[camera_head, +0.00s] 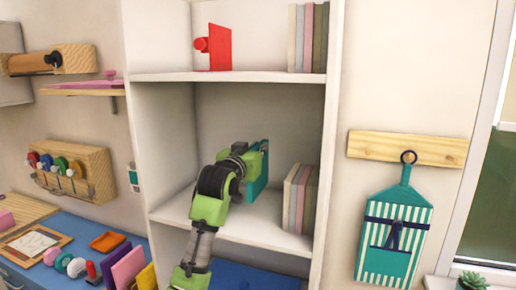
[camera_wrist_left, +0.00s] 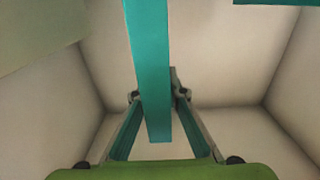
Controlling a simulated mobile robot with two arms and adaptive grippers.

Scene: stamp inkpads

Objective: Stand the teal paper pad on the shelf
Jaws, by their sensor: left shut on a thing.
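The teal paper pad (camera_head: 258,178) is upright in the middle compartment of the white shelf (camera_head: 272,240). My left gripper (camera_head: 257,149) reaches into this compartment and is shut on the pad. In the left wrist view the pad (camera_wrist_left: 148,70) shows edge-on as a teal strip between the two fingers of my left gripper (camera_wrist_left: 157,97). The gripper and wrist hide part of the pad in the head view. I cannot tell whether its lower edge touches the shelf board. My right gripper is not in view.
Several thin books or pads (camera_head: 299,198) stand just right of the teal pad, against the side wall. A red bookend-like piece (camera_head: 220,48) and more books (camera_head: 308,38) are on the board above. A blue desk (camera_head: 75,245) with stamps and pads is at left.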

